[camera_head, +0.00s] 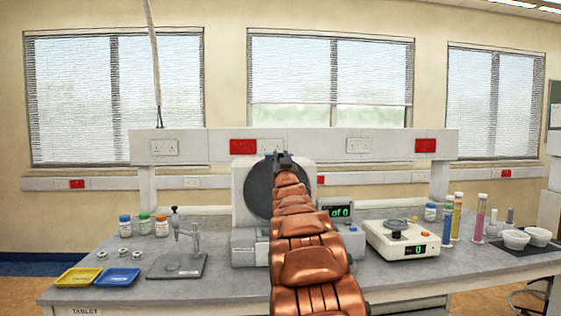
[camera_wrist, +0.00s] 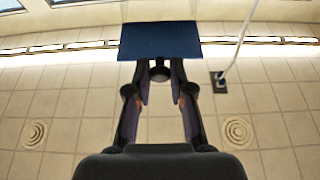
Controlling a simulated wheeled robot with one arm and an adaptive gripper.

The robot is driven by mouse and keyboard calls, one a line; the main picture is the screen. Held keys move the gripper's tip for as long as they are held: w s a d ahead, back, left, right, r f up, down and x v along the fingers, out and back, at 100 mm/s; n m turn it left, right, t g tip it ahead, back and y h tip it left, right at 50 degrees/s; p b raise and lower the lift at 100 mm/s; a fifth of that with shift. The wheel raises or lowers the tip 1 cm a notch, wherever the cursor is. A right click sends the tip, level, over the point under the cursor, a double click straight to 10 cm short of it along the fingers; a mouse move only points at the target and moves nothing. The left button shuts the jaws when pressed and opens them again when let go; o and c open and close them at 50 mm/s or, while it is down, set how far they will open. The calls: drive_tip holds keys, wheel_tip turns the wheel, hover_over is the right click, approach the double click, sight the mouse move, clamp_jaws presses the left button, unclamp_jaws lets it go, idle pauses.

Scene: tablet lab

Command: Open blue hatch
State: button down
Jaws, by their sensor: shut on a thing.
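The blue hatch (camera_wrist: 160,41) is a flat dark-blue plate at the top middle of the wrist view. My gripper (camera_wrist: 160,72) reaches up to its lower edge, with both fingers angled inward and shut on it. The exact contact is hidden under the plate. In the head view my gripper (camera_head: 282,158) is at the top of a white machine (camera_head: 241,187) with a large dark round face (camera_head: 259,190). Only small blue bits show beside the gripper there. My copper-coloured arm covers the middle of the machine and most of the hatch.
The bench (camera_head: 215,281) holds a yellow tray (camera_head: 78,277), a blue tray (camera_head: 115,277), a metal stand (camera_head: 177,265) and capped bottles on the left. A scale (camera_head: 402,240), coloured cylinders and white bowls stand on the right. A shelf with sockets (camera_head: 330,146) runs behind.

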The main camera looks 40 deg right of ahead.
drive_tip(key=c, duration=1)
unclamp_jaws()
drive_tip(key=shift+v, duration=6.05)
